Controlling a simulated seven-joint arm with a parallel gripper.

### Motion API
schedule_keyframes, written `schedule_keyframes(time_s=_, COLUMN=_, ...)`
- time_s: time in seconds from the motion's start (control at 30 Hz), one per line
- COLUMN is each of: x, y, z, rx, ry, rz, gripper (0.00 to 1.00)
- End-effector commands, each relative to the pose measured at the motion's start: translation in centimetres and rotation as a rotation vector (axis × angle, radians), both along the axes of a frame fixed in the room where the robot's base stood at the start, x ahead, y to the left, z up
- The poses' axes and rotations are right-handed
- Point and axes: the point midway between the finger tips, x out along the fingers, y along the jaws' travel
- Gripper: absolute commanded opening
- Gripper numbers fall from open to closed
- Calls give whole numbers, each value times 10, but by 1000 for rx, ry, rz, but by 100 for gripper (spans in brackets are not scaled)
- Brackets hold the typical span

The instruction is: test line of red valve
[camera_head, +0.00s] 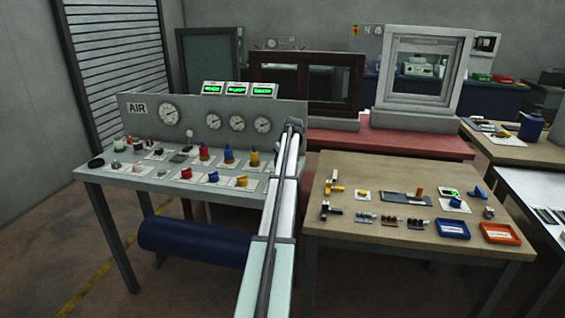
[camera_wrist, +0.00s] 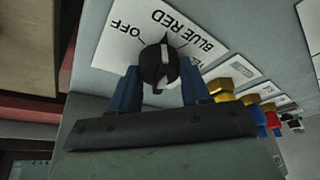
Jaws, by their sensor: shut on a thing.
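In the wrist view, a black selector knob (camera_wrist: 158,66) with a pale mark stands on a white label (camera_wrist: 190,30) printed OFF, BLUE and RED. My gripper (camera_wrist: 160,72) is shut on this knob, one blue finger on each side. I cannot tell for sure which word the knob points to. In the head view, red valves (camera_head: 204,153) stand on the grey AIR bench (camera_head: 130,180), another (camera_head: 186,173) nearer its front. My arm hides the bench's right end, with the knob and my gripper.
Yellow fittings (camera_wrist: 221,86) stand close beside the right finger in the wrist view. Round gauges (camera_head: 169,114) and green displays (camera_head: 237,89) are on the bench's back panel. A wooden table (camera_head: 400,235) with small parts, a blue tray (camera_head: 453,229) and an orange tray (camera_head: 500,233) stands right of my arm.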

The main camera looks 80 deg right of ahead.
Motion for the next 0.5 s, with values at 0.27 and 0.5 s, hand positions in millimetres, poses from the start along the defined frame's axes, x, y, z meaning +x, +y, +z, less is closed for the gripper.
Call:
schedule_keyframes(time_s=0.27, x=0, y=0, z=0, rx=0, ry=1, rz=1, gripper=65)
schedule_keyframes(time_s=0.5, x=0, y=0, z=0, rx=0, ry=0, rz=1, gripper=72)
